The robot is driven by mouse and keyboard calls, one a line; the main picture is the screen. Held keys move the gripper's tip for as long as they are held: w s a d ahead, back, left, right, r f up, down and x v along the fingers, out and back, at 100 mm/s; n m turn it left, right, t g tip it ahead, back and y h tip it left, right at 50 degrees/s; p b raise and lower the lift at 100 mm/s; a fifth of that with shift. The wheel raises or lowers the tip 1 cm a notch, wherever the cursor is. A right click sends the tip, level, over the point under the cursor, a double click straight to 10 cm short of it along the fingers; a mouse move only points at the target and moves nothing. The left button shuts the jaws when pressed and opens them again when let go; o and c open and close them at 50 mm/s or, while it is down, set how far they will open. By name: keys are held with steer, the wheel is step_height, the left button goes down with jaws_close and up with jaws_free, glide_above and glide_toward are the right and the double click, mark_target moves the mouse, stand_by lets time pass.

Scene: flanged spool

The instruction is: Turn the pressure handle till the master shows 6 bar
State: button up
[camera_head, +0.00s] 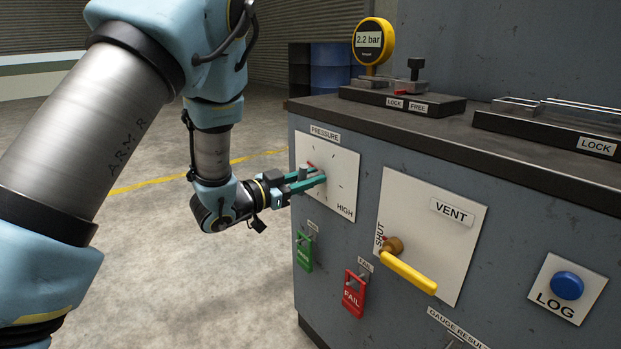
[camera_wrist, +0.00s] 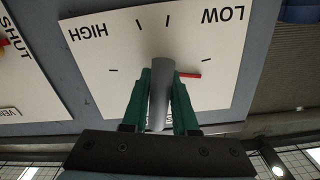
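The master gauge (camera_head: 369,40) is a yellow round dial with a digital display reading 2.2 bar, standing on the bench top. The pressure plate (camera_head: 342,170) is a white panel on the bench front with tick marks and HIGH at its lower right. My gripper (camera_head: 312,182) is at this plate, its green fingers on either side of the grey pressure handle (camera_head: 303,173). In the wrist view the handle (camera_wrist: 160,95) is between the fingers, which look closed against it. A red pointer (camera_wrist: 190,75) sticks out to the right of the handle there, on the LOW side of the upside-down scale.
Right of the plate is a vent panel (camera_head: 452,235) with a yellow lever (camera_head: 408,272) at SHUT. A green tag (camera_head: 304,252) and red FAIL tag (camera_head: 354,295) hang below. A blue LOG button (camera_head: 567,285) is far right. Open floor lies left.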

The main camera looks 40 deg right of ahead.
steer(key=o, duration=0.6)
steer(key=a, duration=1)
steer(key=shift+w+a, duration=0.3)
steer(key=shift+a, duration=0.1)
steer(key=shift+c, duration=0.3)
